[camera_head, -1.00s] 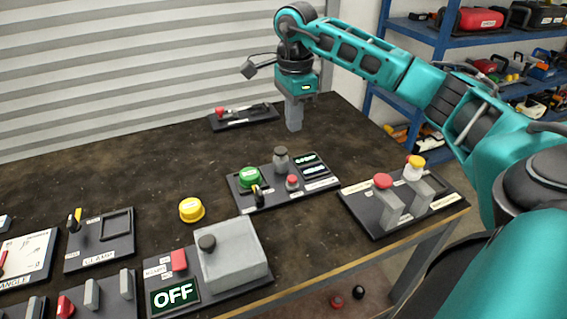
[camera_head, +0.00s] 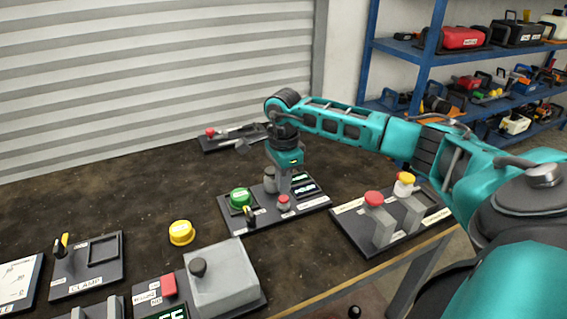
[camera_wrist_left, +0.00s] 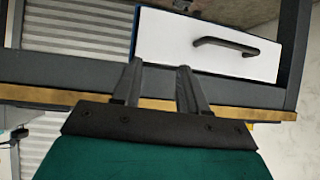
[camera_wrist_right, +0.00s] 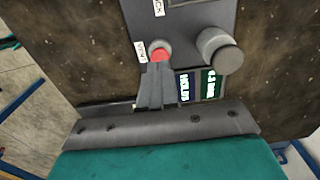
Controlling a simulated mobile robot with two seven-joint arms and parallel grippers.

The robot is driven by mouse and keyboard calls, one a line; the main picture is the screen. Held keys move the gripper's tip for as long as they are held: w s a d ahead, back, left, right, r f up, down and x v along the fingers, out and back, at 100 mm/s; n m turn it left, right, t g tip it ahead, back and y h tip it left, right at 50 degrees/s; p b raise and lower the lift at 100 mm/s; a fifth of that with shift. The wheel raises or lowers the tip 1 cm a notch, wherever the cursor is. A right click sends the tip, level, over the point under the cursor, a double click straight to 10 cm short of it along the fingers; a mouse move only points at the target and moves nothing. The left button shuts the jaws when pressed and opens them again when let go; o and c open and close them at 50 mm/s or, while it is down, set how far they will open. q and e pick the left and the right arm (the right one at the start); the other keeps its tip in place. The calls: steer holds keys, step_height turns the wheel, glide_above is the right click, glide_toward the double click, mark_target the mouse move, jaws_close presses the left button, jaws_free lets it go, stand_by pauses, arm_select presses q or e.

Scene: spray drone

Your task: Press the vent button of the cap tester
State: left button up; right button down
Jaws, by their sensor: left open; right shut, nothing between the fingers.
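The cap tester (camera_head: 266,217) is a dark panel in the middle of the table in the head view. It carries a green cap (camera_head: 241,198), a black lever, a grey knob (camera_head: 269,180), two lit displays (camera_head: 304,186) and a small red vent button (camera_head: 283,199). My right gripper (camera_head: 284,189) is shut and empty, pointing down just at the red button. In the right wrist view the red button (camera_wrist_right: 159,54) shows right at the fingertips (camera_wrist_right: 157,68); I cannot tell whether they touch. My left gripper (camera_wrist_left: 160,68) is open and empty, below the table edge.
A panel with red and yellow knobs (camera_head: 374,198) stands to the right. A loose yellow cap (camera_head: 181,233) and a grey box (camera_head: 222,277) lie to the left. A white drawer front (camera_wrist_left: 205,40) with a black handle faces my left gripper.

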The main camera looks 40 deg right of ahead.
mark_target(284, 199)
step_height(284, 199, down, 2)
steer(key=shift+f, duration=0.1)
stand_by(0.4)
